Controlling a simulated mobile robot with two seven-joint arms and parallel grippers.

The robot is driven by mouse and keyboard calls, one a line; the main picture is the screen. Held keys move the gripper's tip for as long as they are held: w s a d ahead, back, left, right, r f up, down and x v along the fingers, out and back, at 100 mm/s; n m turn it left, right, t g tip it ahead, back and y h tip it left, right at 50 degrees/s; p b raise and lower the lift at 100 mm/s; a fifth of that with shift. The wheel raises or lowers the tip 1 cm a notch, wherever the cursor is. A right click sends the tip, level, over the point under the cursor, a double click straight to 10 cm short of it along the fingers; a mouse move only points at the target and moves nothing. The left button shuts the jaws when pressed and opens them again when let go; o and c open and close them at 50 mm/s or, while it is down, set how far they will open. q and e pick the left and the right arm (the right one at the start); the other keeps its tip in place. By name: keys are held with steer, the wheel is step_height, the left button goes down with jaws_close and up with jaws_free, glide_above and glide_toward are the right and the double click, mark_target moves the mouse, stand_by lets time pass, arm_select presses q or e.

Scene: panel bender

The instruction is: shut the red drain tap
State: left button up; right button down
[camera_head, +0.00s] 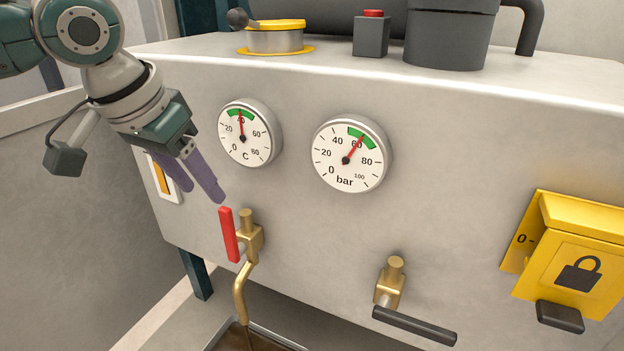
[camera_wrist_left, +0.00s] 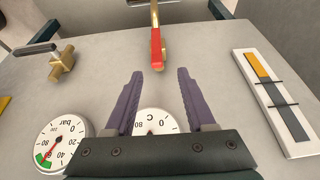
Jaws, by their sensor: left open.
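The red handle (camera_head: 229,235) of the drain tap stands roughly upright, in line with the brass tap body (camera_head: 249,238) and its downward spout. Thin brown liquid shows below the spout. My left gripper (camera_head: 205,194) is open and empty, with its purple fingers just above the red handle. In the left wrist view the red handle (camera_wrist_left: 156,50) lies ahead of the gap between the two open fingertips (camera_wrist_left: 160,75), apart from both. My right gripper is in neither view.
A temperature gauge (camera_head: 245,137) and a bar gauge (camera_head: 346,160) stick out right of my gripper. A second brass tap with a black handle (camera_head: 414,325) and a yellow lock box (camera_head: 574,260) are farther right. A tray (camera_head: 275,338) lies below the spout.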

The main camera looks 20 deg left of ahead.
mark_target(222, 217)
arm_select(q)
steer(key=b+x, duration=0.1)
steer(key=x, duration=0.2)
steer(key=b+x, duration=0.2)
steer(key=x, duration=0.1)
steer(key=b+x, duration=0.1)
steer(key=x, duration=0.2)
steer(key=shift+s+d+f+b, duration=0.1)
steer(key=shift+d+f+b, duration=0.15)
steer(key=shift+b, duration=0.15)
steer(key=c, duration=0.3)
jaws_close()
stand_by(0.6)
